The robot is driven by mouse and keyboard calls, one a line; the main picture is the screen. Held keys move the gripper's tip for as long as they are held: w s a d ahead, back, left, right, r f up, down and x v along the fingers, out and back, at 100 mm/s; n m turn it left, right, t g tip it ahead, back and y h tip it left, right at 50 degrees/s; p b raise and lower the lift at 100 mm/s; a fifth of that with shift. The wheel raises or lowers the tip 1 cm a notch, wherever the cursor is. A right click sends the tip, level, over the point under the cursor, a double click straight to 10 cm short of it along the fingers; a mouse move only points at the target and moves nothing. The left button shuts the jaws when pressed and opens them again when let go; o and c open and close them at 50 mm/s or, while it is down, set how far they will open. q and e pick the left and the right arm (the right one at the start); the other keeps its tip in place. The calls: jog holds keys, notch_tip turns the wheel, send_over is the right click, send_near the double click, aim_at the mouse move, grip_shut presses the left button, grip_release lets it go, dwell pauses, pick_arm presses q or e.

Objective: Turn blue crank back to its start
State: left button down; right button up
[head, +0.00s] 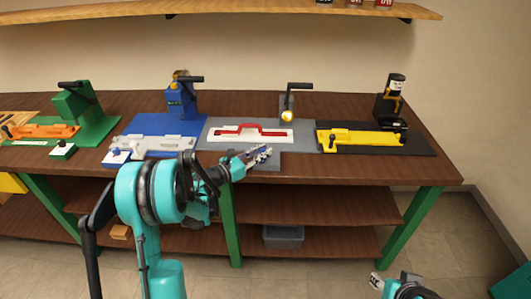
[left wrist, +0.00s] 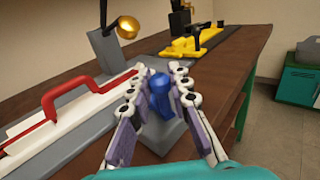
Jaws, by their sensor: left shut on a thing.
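My left gripper (head: 262,154) reaches over the front edge of the bench at the grey station. In the left wrist view its two fingers (left wrist: 158,100) are shut on a blue rounded handle (left wrist: 159,86), which I take to be the blue crank. The handle stands up from a grey block at the bench edge. The fingers hide its sides, and the arm of the crank cannot be made out. My right gripper (head: 376,281) is low at the bottom right of the head view, away from the bench; its jaw opening is too small to tell.
The grey station has a white bar with a red handle (left wrist: 62,92) and a gold ball (left wrist: 128,27). A blue station (head: 158,125) stands to its left, a yellow one (head: 355,138) to its right. A grey bin (head: 283,236) is on the lower shelf.

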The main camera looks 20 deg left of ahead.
pick_arm(q)
jog(key=m+g+h, duration=0.2)
jog(key=a+m+g+h, duration=0.1)
jog(key=g+h, duration=0.1)
jog(key=w+a+m+g+h, duration=0.1)
jog(key=m+g+h, duration=0.1)
jog(key=shift+a+m+p, duration=0.1)
jog(key=shift+m+p, duration=0.2)
jog(key=m+g, duration=0.1)
jog(key=g, duration=0.1)
jog(key=m+g+h, duration=0.1)
jog(key=m+g, duration=0.1)
jog(key=g, duration=0.1)
jog(key=w+a+m+g+h, duration=0.1)
jog(key=g, duration=0.1)
jog(key=shift+w+m+p, duration=0.1)
jog(key=shift+m+p, duration=0.25)
jog(key=shift+m, duration=0.05)
jog(key=shift+m+g, duration=0.3)
jog(key=shift+g, duration=0.3)
jog(key=c, duration=1.4)
grip_release()
jog(key=shift+w, duration=0.1)
jog(key=shift+o, duration=0.2)
notch_tip(320, 180, up, 10)
